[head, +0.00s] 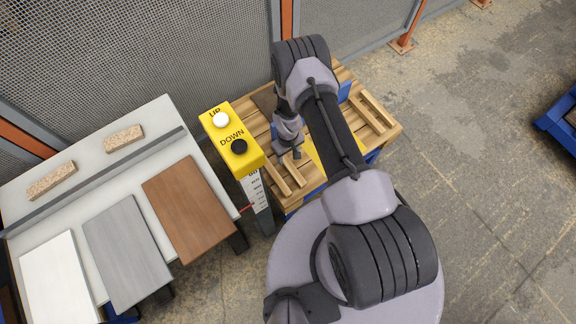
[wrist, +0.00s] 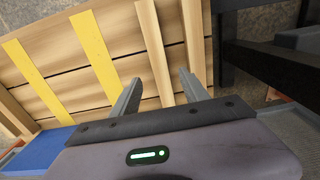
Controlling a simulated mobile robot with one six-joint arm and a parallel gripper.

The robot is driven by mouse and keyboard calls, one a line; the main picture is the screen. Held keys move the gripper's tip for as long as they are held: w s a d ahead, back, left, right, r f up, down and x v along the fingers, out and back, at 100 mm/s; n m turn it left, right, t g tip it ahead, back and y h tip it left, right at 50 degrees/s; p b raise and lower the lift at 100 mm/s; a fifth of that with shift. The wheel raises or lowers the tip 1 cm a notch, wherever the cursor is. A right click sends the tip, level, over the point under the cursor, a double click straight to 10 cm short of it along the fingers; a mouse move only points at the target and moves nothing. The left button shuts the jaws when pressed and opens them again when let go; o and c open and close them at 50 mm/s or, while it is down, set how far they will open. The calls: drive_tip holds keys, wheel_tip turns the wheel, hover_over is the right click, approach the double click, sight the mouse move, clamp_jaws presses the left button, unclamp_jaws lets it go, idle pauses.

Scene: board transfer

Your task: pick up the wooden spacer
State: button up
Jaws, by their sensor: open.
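Pale wooden spacer strips lie on the slatted wooden pallet (head: 391,132). A left pair shows in the head view, with one spacer (head: 276,178) beside another (head: 294,171). Another pair (head: 377,110) lies at the right side. My gripper (head: 290,153) is over the left part of the pallet, by the near pair. In the wrist view my gripper (wrist: 161,76) is open, and one spacer (wrist: 153,45) runs lengthwise into the gap between its fingers. A second spacer (wrist: 194,40) lies to the right, partly behind the right finger. I cannot tell whether the fingers touch either.
A yellow UP/DOWN button box (head: 232,135) stands on a post left of the pallet. A pale table (head: 150,118) at left holds white, grey and brown boards and two speckled blocks. Yellow stripes (wrist: 92,55) mark the pallet top. Mesh fencing (head: 130,50) is behind.

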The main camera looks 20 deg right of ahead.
sight(288, 163)
wheel_tip(288, 163, down, 6)
drive_tip(key=b, duration=0.3)
drive_tip(key=shift+s+f, duration=0.1)
drive_tip(key=shift+s, duration=0.05)
clamp_jaws()
